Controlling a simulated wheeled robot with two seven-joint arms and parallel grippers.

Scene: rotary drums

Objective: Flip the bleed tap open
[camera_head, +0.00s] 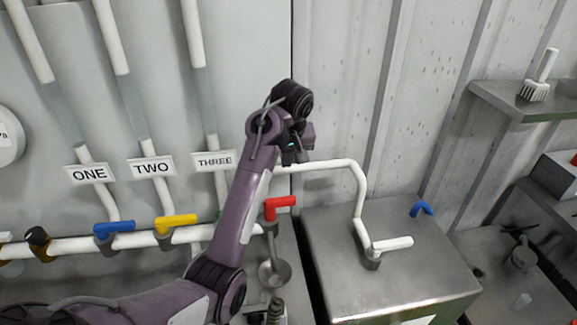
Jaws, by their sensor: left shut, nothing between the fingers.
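Several lever taps are in the head view, and no readable label marks one as the bleed tap. A red-handled tap (279,207) sits at the right end of the white manifold pipe, its lever pointing right. A white-handled tap (388,245) stands on the metal box, its lever pointing right. A yellow tap (177,223) and a blue tap (114,228) sit on the manifold to the left. My left gripper (296,158) is shut and empty, pointing down above the red tap, near the white pipe. My arm hides part of the manifold. My right gripper is out of view.
The metal box (398,281) stands at the right with a small blue handle (421,209) at its back. A white pipe (340,163) bends down to the box top. Signs ONE, TWO and THREE (214,160) hang on pipes. A shelf (520,102) holds a brush (541,78).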

